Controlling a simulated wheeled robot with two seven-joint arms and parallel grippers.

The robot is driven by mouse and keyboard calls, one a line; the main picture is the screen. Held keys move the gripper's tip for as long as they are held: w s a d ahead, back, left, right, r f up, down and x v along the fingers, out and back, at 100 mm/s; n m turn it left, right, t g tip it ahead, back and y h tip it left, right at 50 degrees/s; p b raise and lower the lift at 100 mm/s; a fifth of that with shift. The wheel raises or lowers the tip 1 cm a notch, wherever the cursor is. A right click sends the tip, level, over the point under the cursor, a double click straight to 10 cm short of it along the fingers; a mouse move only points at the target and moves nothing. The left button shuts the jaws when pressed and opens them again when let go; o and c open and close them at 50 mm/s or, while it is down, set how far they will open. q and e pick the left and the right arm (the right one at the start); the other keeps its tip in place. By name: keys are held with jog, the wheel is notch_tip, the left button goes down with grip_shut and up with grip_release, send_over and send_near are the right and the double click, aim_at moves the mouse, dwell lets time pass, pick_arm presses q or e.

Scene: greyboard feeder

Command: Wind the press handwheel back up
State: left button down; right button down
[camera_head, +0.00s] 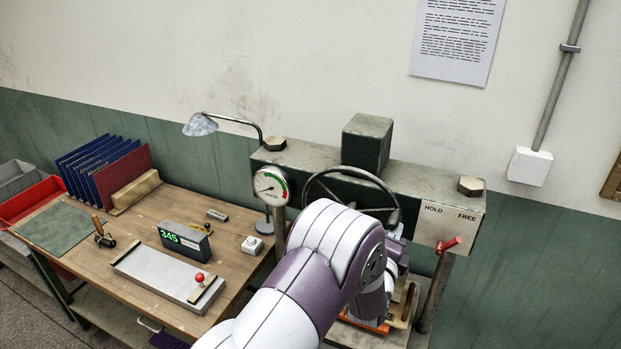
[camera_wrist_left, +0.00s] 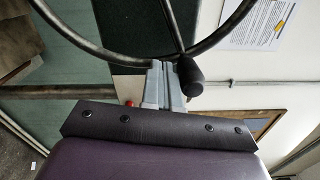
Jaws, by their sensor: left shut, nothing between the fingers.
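The press handwheel (camera_head: 352,172) is a dark ring with spokes below the block on the press crossbeam. My left arm covers its lower part in the head view. In the left wrist view its rim (camera_wrist_left: 92,46) curves across the top, and a black handle knob (camera_wrist_left: 190,76) sits near the middle. My left gripper (camera_wrist_left: 164,70) is shut and empty, with its grey fingers just left of the knob. I cannot tell whether they touch the knob or the rim. My right gripper is not in view.
The press crossbeam (camera_head: 315,160) carries a HOLD/FREE plate (camera_head: 450,222); a red-handled lever (camera_head: 448,245) is below it. A dial gauge (camera_head: 270,186) and a desk lamp (camera_head: 200,125) stand left of the wheel. The wooden bench (camera_head: 165,208) holds a 345 display (camera_head: 185,240) and a metal tray (camera_head: 160,278).

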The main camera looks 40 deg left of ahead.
pick_arm(q)
jog(key=shift+w+d+f+b, duration=0.1)
jog(key=shift+d+f+b, duration=0.2)
jog(key=shift+f+b, duration=0.3)
jog(key=p+v, duration=0.1)
jog(key=v, duration=0.8)
